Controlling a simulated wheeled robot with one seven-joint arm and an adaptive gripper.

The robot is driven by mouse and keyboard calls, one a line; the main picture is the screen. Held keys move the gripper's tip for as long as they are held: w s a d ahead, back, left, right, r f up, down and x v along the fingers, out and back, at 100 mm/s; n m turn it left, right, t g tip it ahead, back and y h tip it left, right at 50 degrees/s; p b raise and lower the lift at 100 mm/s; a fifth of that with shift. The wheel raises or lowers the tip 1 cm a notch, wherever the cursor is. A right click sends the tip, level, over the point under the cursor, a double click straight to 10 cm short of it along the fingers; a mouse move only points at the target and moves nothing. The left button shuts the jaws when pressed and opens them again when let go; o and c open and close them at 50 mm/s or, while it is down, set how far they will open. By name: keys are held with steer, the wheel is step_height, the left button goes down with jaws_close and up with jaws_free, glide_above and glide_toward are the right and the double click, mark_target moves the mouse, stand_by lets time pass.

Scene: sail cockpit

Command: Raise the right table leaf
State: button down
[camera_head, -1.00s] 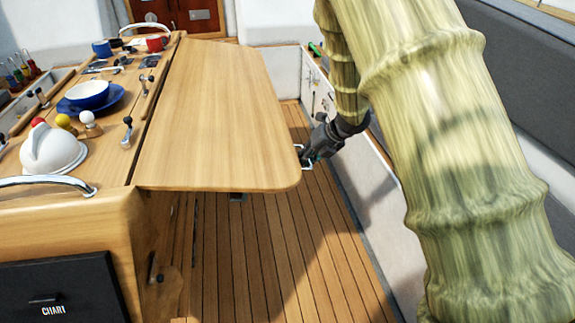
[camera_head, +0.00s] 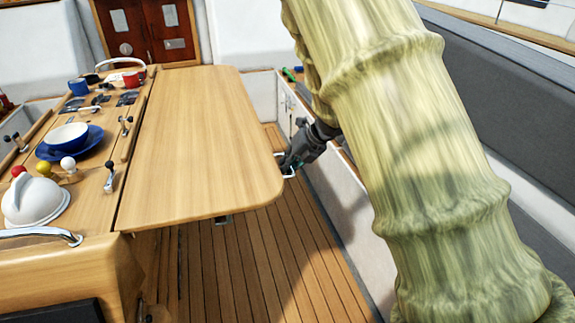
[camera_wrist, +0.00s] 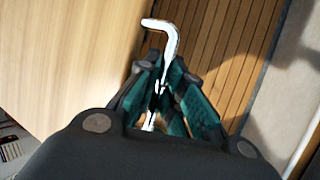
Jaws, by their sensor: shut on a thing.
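The right table leaf (camera_head: 200,140) is a broad pale wooden panel joined along its left edge to the table's fixed middle part (camera_head: 92,205). It stands out roughly level with the table top. A small white handle (camera_head: 290,173) sits at its right edge. My gripper (camera_head: 288,165) is at that edge, shut on the handle. In the wrist view the bent white handle (camera_wrist: 160,38) runs between the green-padded fingers of my gripper (camera_wrist: 160,85), with the leaf on the left. The underside of the leaf is hidden.
The slatted floor (camera_head: 240,265) is clear. A white bench side (camera_head: 345,225) runs close on the right.

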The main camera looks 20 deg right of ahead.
steer(key=c, duration=1.8)
jaws_free()
steer(key=v, duration=1.2)
steer(key=shift+d, duration=0.1)
